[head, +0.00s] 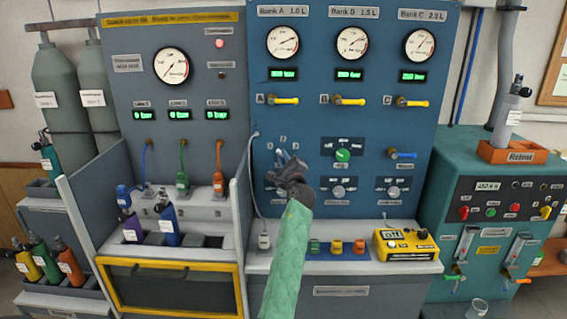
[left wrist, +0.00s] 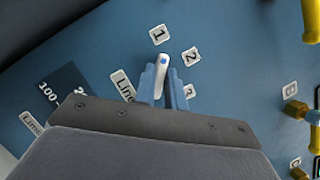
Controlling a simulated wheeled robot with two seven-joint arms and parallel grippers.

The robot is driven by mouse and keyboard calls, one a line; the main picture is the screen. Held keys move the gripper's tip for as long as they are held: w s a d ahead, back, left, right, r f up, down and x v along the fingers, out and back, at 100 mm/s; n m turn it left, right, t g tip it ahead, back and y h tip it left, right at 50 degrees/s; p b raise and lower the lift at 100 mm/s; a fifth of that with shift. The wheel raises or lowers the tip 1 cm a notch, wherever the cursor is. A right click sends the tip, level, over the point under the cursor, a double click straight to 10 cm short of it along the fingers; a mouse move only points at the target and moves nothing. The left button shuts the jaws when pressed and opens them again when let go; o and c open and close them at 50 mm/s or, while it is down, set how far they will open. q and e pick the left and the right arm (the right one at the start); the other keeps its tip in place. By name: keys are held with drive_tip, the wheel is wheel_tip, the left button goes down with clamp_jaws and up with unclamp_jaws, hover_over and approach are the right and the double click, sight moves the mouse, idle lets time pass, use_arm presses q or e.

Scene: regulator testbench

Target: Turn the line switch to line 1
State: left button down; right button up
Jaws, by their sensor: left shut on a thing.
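The line switch is a white lever with a blue dot (left wrist: 163,66) on the blue panel. In the left wrist view its tip lies just below the number 1 label (left wrist: 159,35), pointing nearer to it than to the number 2 label (left wrist: 191,56). My left gripper (left wrist: 164,84) is shut on the lever, one blue-grey finger on each side. In the head view my left gripper (head: 280,161) is at the panel below the small number labels (head: 283,138) and hides part of the switch. My right gripper is not in view.
A green knob (head: 343,155) and a blue-handled valve (head: 402,154) are to the right. Yellow bank valves (head: 286,100) are above. A yellow meter (head: 406,245) stands on the ledge. A grey station (head: 178,60) with bottles is at left, a teal cabinet (head: 465,160) at right.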

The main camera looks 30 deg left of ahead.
use_arm(q)
drive_tip(key=shift+n+g, duration=0.4)
drive_tip(key=shift+n, duration=0.7)
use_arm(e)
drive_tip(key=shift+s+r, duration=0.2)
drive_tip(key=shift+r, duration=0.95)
use_arm(q)
drive_tip(key=c, duration=1.5)
unclamp_jaws()
drive_tip(key=shift+o, duration=0.2)
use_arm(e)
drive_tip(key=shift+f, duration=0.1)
